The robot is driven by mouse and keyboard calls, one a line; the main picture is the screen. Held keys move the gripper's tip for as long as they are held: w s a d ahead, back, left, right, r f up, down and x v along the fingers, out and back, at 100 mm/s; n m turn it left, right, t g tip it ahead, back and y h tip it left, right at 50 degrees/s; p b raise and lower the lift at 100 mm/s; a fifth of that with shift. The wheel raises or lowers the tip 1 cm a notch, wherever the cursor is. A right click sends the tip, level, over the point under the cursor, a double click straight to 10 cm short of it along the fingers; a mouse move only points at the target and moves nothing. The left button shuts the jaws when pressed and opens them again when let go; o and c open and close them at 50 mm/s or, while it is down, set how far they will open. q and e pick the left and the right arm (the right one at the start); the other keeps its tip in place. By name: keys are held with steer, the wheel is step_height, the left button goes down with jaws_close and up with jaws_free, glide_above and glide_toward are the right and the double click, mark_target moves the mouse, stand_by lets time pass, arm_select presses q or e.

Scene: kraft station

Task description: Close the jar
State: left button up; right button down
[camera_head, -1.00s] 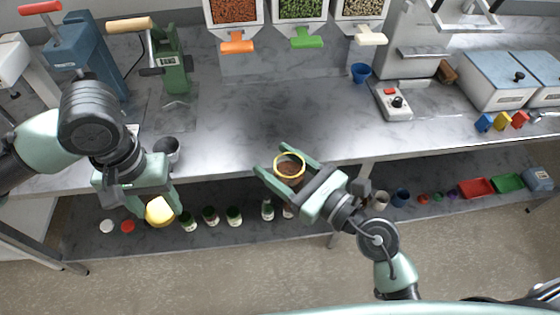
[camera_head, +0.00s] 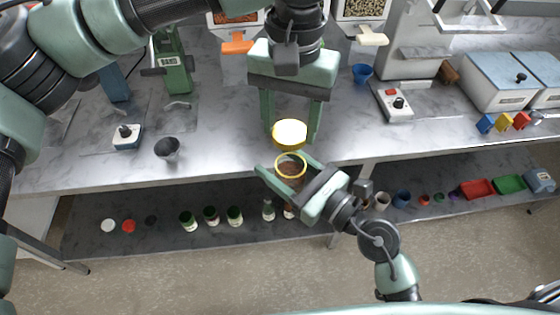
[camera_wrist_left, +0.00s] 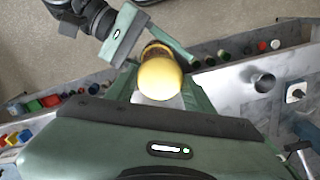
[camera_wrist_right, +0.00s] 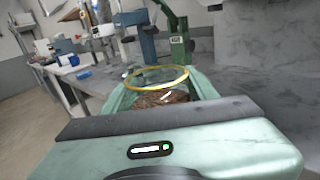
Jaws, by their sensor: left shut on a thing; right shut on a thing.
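The jar (camera_head: 290,172) is glass with a yellow rim and brown contents. My right gripper (camera_head: 280,170) is shut on it in front of the table edge, and its open mouth shows in the right wrist view (camera_wrist_right: 158,80). The yellow lid (camera_head: 290,132) is in my left gripper (camera_head: 290,135), which points down and is shut on it. In the head view the lid appears just above and behind the jar mouth, apart from it. In the left wrist view the lid (camera_wrist_left: 158,78) covers part of the jar.
A dark cup (camera_head: 167,149) and a small device with a knob (camera_head: 126,136) stand on the table at left. The lower shelf (camera_head: 170,245) holds several small jars and lids. Dispensers with orange and white handles (camera_head: 237,47) are behind my left gripper.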

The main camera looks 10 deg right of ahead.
mark_target(290, 174)
arm_select(q)
steer(key=shift+d+r, duration=0.15)
steer(key=shift+d, duration=0.05)
stand_by(0.3)
steer(key=shift+a+f, duration=0.1)
steer(key=shift+f, duration=1.95)
steer(key=shift+s, duration=0.1)
steer(key=shift+f, duration=0.85)
steer(key=shift+f, duration=0.6)
